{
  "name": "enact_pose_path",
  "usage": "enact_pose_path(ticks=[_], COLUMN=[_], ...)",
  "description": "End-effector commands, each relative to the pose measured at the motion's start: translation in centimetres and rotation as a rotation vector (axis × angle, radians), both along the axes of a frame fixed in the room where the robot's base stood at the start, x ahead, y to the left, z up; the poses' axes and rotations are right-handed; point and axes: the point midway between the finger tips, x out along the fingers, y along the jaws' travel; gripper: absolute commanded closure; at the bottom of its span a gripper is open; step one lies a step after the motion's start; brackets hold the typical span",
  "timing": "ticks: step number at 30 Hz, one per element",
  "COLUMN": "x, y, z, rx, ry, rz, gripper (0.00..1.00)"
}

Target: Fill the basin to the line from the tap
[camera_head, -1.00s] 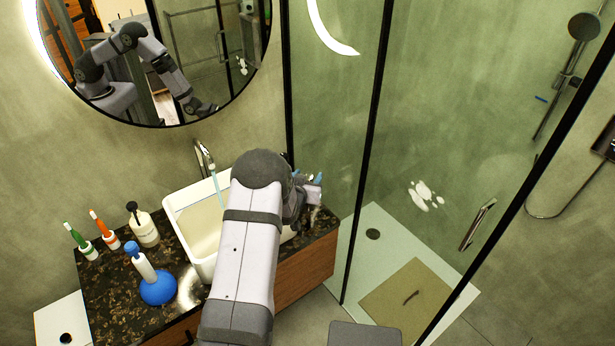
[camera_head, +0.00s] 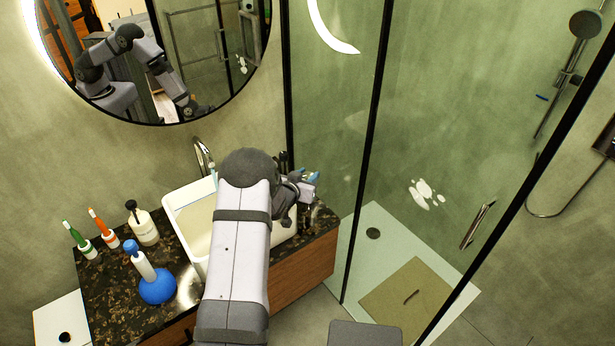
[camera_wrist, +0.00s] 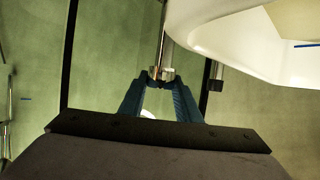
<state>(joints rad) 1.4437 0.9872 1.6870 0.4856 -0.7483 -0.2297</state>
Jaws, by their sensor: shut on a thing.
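The white basin (camera_head: 180,217) sits on the dark speckled counter, its right part hidden behind my arm. The chrome tap (camera_head: 203,155) arches over its back edge, with a short bluish water stream (camera_head: 214,178) showing below the spout. My arm hides the rest of the stream, and I cannot tell the water level. In the wrist view the basin (camera_wrist: 225,38) is at the upper right, with a blue line (camera_wrist: 307,45) on it. My gripper (camera_wrist: 162,76) is shut on a slim chrome part (camera_wrist: 167,55) with a brassy end. In the head view my gripper (camera_head: 311,177) is right of the basin.
The shower glass rises close behind and right of my gripper.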

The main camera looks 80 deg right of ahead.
Motion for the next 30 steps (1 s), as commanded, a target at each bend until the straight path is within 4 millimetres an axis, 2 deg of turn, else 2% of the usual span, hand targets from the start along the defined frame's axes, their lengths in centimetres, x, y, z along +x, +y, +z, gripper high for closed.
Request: enact_pose_path(ticks=[21,30], x=[0.23,0.13], y=[-0.15,-0.1], z=[-0.2,-0.3], rx=[-0.004,-0.002], ry=[-0.002,-0.001], rz=[-0.5,-0.659], gripper=[0.92,0.92])
